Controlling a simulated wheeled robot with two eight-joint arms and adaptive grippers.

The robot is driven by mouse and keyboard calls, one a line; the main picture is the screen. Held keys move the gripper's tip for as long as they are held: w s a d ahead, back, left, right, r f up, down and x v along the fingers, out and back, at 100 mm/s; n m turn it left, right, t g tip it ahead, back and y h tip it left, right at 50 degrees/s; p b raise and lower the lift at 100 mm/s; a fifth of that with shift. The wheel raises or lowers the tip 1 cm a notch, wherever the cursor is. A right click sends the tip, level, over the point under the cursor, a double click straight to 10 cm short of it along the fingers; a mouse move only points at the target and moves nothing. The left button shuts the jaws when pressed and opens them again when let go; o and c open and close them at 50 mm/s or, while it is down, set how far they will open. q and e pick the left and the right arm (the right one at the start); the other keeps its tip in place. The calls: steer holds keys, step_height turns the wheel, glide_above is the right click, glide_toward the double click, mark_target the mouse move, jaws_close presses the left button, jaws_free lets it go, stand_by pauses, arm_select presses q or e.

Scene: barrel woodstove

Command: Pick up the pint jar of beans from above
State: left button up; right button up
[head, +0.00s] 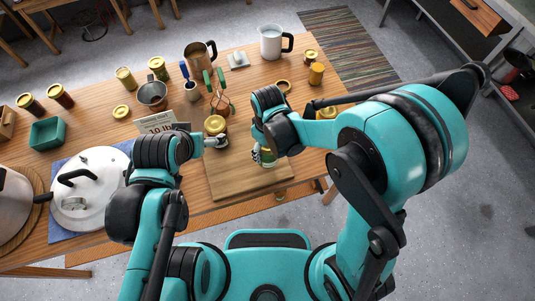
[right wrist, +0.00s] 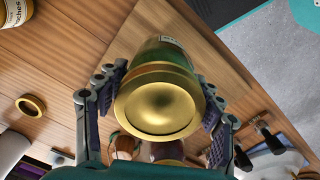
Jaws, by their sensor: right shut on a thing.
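The jar held in my right gripper (right wrist: 157,105) has a gold lid, greenish contents and a pale label, which fit the pint jar of beans (right wrist: 158,50). The fingers are shut on it from both sides, just below the lid. In the head view the jar (head: 267,156) shows under my right gripper, over the far right part of the wooden board (head: 235,185). I cannot tell whether it touches the board. My left gripper (head: 216,142) is beside another gold-lidded jar (head: 215,125); its finger opening is unclear.
A jar labelled peaches (right wrist: 14,12) and a loose gold ring (right wrist: 31,105) are near my right gripper.

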steer(key=shift+r+p, duration=0.95)
steer(key=shift+r, duration=0.5)
steer(key=shift+w+d, duration=0.1)
